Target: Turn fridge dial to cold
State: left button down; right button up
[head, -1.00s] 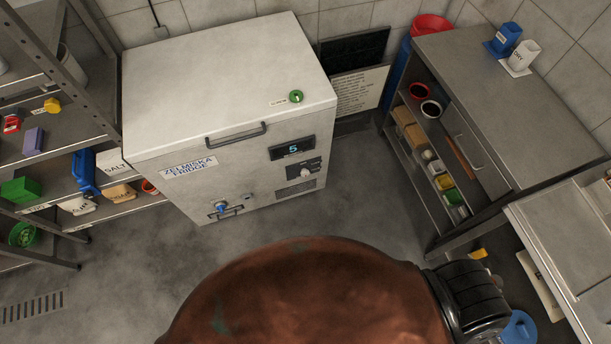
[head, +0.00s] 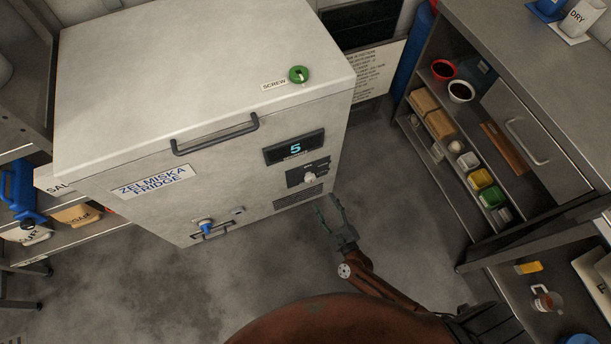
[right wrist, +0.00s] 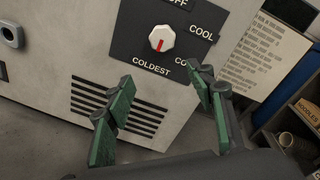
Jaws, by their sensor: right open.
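The fridge (head: 235,165) is a white box labelled "Zelmiska Fridge" with a display reading 5. Its white dial (head: 310,177) sits on a dark panel below the display. In the right wrist view the dial (right wrist: 162,38) has a red mark pointing down towards "COLDEST"; "OFF", "COOL" and a partly hidden "CO..." label also show around it. My right gripper (head: 328,205) is open and empty, just below and in front of the dial. In the right wrist view its green fingers (right wrist: 163,80) are spread below the dial, not touching it. My left gripper is not in view.
A vent (right wrist: 115,110) lies below the dial panel. A handle (head: 215,135) juts from the fridge front, and a green screw (head: 298,75) stands on top. A metal shelf unit (head: 540,80) stands at right. The floor (head: 410,220) between them is clear.

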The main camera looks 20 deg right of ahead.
aim_at(311, 180)
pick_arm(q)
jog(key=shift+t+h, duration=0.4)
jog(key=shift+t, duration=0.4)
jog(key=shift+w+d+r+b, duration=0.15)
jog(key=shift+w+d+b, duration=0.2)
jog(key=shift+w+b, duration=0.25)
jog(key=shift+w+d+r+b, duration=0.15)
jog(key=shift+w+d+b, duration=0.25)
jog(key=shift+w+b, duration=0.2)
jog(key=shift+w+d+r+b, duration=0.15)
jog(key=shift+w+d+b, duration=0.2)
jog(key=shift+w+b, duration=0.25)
pick_arm(e)
jog(key=shift+w+a+r+m+t+h, duration=0.15)
jog(key=shift+w+a+r+m, duration=0.2)
jog(key=shift+w+m, duration=0.95)
jog(key=shift+w+a+r+m+t+h, duration=0.1)
jog(key=shift+w+a+r+m+t, duration=0.25)
jog(key=shift+w, duration=1.8)
jog(key=shift+w+a+r+m+h, duration=0.15)
jog(key=shift+w+r+m, duration=0.15)
jog(key=shift+w+m, duration=1.05)
jog(key=shift+w+n, duration=0.35)
jog(key=shift+n, duration=0.05)
jog(key=shift+c, duration=0.6)
jog(key=c, duration=1)
jog(key=shift+c, duration=0.2)
